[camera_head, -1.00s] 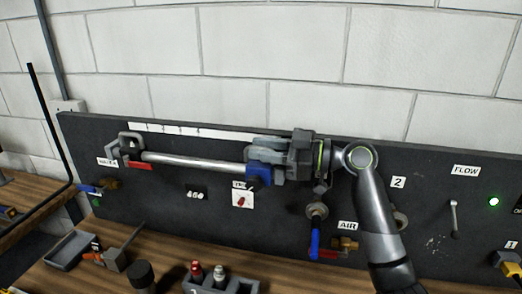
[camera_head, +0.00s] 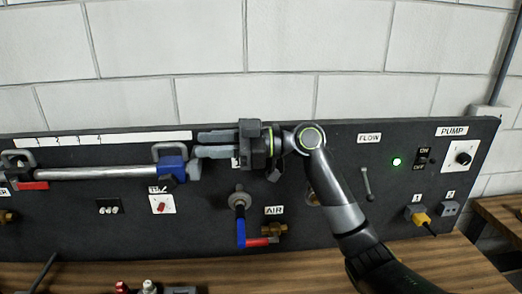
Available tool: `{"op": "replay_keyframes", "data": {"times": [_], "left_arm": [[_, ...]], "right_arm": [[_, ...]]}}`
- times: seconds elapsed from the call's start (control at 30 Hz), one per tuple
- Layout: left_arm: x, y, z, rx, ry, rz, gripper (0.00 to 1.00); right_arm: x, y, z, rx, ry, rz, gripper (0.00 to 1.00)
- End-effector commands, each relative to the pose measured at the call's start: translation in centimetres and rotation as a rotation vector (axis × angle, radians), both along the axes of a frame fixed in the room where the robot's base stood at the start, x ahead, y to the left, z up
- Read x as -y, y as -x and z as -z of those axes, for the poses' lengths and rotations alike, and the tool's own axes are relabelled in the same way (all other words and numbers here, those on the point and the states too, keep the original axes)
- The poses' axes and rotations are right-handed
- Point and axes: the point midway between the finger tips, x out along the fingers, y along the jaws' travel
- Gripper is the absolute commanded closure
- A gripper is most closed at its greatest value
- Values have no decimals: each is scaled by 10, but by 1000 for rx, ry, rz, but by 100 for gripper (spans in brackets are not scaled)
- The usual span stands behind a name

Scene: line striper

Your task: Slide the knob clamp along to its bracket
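A silver rail (camera_head: 95,173) runs along the dark panel. The blue clamp (camera_head: 172,165), with a grey loop handle (camera_head: 167,150), sits at the rail's right end. A grey bracket with a red part (camera_head: 32,186) is at the rail's left end; its far side is cut by the picture edge. I cannot tell which part is the knob. My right gripper (camera_head: 197,145) points left, just right of the blue clamp, with its two grey fingers apart and nothing seen between them. My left gripper is not in view.
A white scale strip (camera_head: 110,138) lies above the rail. A red dial (camera_head: 161,204), a gauge stub with blue and red air handles (camera_head: 241,232) and a FLOW lever (camera_head: 367,183) stand out from the panel. The wooden bench (camera_head: 300,262) is clear at centre right.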

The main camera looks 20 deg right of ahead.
Motion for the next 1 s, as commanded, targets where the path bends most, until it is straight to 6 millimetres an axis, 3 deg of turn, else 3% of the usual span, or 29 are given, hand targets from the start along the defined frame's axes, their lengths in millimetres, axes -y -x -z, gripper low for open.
{"op": "replay_keyframes", "data": {"times": [0.5, 0.7, 1.0], "left_arm": [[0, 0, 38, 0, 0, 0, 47], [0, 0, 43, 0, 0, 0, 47], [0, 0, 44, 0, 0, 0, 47]], "right_arm": [[79, 25, 3, 0, 1, 3, 68], [93, 31, 1, 0, 0, 1, 68], [96, 32, -1, 0, -1, 0, 68]]}}
